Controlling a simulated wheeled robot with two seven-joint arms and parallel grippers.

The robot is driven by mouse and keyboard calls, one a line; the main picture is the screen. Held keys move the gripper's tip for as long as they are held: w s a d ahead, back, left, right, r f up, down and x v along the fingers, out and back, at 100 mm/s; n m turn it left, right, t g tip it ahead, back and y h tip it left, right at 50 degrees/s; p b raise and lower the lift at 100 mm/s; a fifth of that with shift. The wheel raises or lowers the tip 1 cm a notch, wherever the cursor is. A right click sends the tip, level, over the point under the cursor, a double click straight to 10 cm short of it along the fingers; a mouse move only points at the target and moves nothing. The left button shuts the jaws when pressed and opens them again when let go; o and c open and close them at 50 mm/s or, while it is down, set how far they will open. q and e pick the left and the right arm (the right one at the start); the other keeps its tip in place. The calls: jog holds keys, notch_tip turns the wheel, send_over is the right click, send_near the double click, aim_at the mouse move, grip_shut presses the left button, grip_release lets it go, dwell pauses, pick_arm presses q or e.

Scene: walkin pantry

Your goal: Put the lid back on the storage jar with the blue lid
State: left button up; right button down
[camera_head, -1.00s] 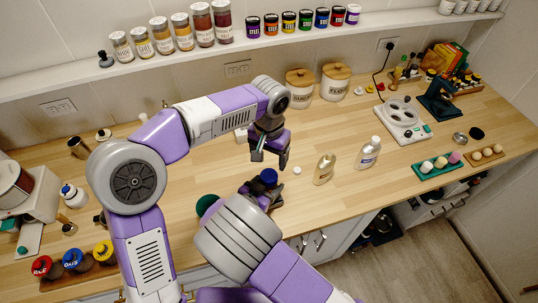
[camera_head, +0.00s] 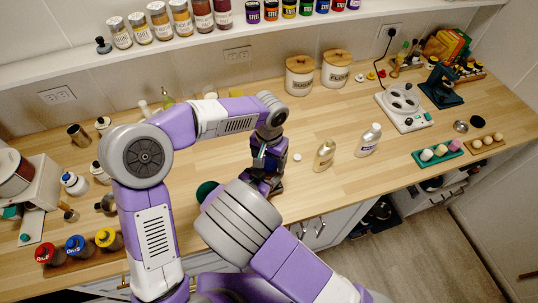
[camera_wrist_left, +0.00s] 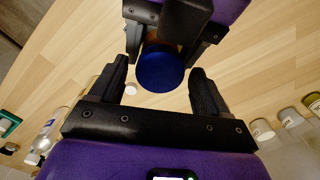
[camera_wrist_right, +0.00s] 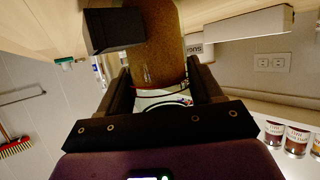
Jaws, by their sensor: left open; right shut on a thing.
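My right gripper (camera_wrist_right: 163,92) is shut on a glass jar (camera_wrist_right: 163,45) with brown contents. In the left wrist view a round dark blue lid (camera_wrist_left: 160,70) shows at the end of this held jar; I cannot tell how firmly it is seated. My left gripper (camera_wrist_left: 160,82) is open, its fingers on either side of the blue lid, with no clear contact. In the head view my left gripper (camera_head: 262,158) points down just above my right gripper (camera_head: 268,182), and the two hide most of the jar.
Jars with red (camera_head: 45,252), blue (camera_head: 76,245) and yellow (camera_head: 107,238) lids stand at the lower left. A dark green round thing (camera_head: 206,191) is partly behind my right arm. Counter between is clear.

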pick_arm(q)
jog(key=c, duration=1.1)
jog(key=shift+m, duration=0.8)
jog(key=o, duration=1.3)
jog(key=shift+r, duration=0.1)
notch_tip(320, 180, up, 12)
jog(key=shift+f, duration=0.1)
